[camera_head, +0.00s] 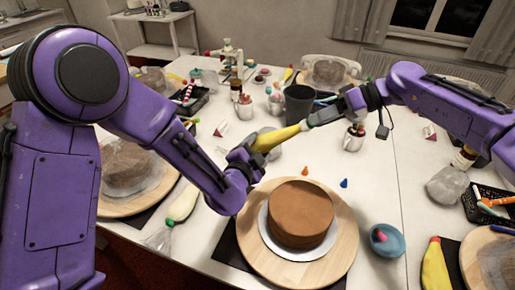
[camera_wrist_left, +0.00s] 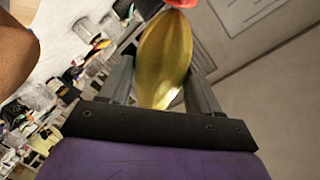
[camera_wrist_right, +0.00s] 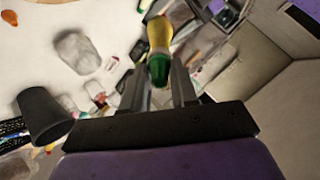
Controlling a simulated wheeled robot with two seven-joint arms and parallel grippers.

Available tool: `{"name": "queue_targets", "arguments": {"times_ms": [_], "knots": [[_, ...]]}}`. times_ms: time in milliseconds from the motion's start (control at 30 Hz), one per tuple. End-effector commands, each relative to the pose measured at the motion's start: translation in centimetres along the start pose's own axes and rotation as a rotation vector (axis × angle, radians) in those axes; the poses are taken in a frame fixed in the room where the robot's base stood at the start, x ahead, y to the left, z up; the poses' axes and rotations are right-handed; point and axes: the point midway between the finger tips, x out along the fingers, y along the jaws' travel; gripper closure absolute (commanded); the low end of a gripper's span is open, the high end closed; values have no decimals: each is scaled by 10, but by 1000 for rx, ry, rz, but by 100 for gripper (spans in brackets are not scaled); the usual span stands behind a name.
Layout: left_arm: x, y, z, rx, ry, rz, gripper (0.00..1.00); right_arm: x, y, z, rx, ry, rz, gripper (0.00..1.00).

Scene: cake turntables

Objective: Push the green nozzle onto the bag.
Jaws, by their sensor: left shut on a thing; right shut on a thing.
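A yellow piping bag (camera_head: 275,139) is held in the air above the table, behind the brown cake. My left gripper (camera_head: 247,158) is shut on its left part; the bag also shows between the fingers in the left wrist view (camera_wrist_left: 166,60). My right gripper (camera_head: 337,109) is shut on the green nozzle (camera_wrist_right: 158,70), which sits between its fingers in the right wrist view. The bag's end (camera_wrist_right: 159,33) appears lined up against the nozzle there. I cannot tell whether they touch or how far the nozzle is on. In the head view the nozzle is not clearly visible.
The brown cake (camera_head: 300,213) stands on a wooden turntable (camera_head: 335,255) below. An orange nozzle (camera_head: 305,170) and a blue nozzle (camera_head: 344,183) stand behind it. A blue bowl (camera_head: 398,243) holds a pink nozzle. A dark cup (camera_head: 298,104) stands behind the bag.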

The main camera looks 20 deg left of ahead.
Motion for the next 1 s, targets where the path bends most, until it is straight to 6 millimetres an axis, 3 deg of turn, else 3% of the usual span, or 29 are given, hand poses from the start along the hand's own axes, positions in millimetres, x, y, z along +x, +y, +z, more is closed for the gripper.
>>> {"name": "queue_targets", "arguments": {"times_ms": [867, 900, 967, 1000], "knots": [[0, 0, -1, 0, 2, -1, 52, 4, 0, 0, 0, -1, 0, 94], [0, 0, -1, 0, 2, -1, 52, 4, 0, 0, 0, -1, -1, 65], [0, 0, -1, 0, 2, -1, 52, 4, 0, 0, 0, -1, -1, 46], [0, 0, -1, 0, 2, -1, 52, 4, 0, 0, 0, -1, -1, 42]]}}
